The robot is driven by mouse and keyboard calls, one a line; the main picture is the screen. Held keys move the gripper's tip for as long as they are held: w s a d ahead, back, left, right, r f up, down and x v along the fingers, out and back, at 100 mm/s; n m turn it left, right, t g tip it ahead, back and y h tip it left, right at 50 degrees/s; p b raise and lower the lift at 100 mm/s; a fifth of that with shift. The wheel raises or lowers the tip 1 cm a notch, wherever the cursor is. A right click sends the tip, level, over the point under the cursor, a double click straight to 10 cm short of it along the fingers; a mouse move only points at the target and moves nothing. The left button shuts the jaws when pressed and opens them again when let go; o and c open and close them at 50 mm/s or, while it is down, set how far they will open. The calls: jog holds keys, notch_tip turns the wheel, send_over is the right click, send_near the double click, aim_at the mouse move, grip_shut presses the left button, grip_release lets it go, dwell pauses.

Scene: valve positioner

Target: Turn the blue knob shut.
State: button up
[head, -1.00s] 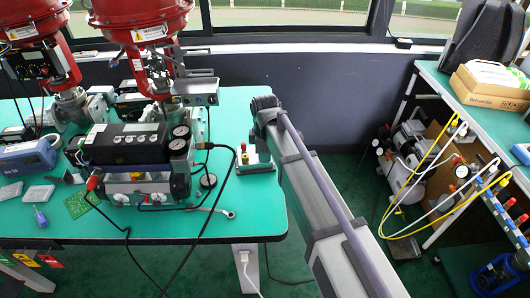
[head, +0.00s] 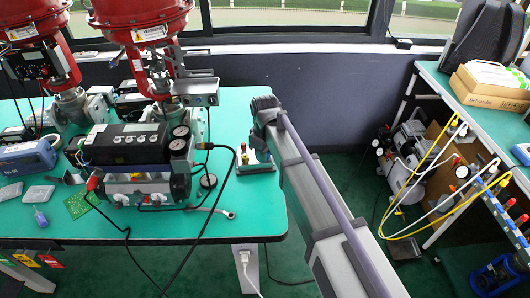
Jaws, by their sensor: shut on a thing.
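A small valve block (head: 256,168) with a red-topped and a yellow knob stands near the right end of the green bench, partly hidden behind my arm. A bit of blue shows at its right side by my arm, but I cannot tell whether it is the blue knob. My arm reaches up from the lower right, and its dark ribbed end joint stands over the bench's right part. My gripper's fingers are hidden behind my arm, so their hold on the knob cannot be seen.
A black positioner (head: 125,144) with gauges, cables and a red actuator (head: 145,22) stands left of the block on the green bench (head: 245,212). A wrench (head: 215,211) lies in front. A second bench (head: 462,103) with hoses is at the right. The bench's front right corner is clear.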

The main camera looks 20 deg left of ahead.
jog(key=m, duration=0.5)
jog(key=shift+m, duration=0.3)
jog(key=m, duration=0.5)
jog(key=shift+m, duration=0.4)
jog(key=o, duration=0.6)
jog(key=shift+o, duration=0.2)
notch_tip(320, 180, up, 11)
jog(key=p, duration=1.1)
jog(key=shift+f, duration=0.15)
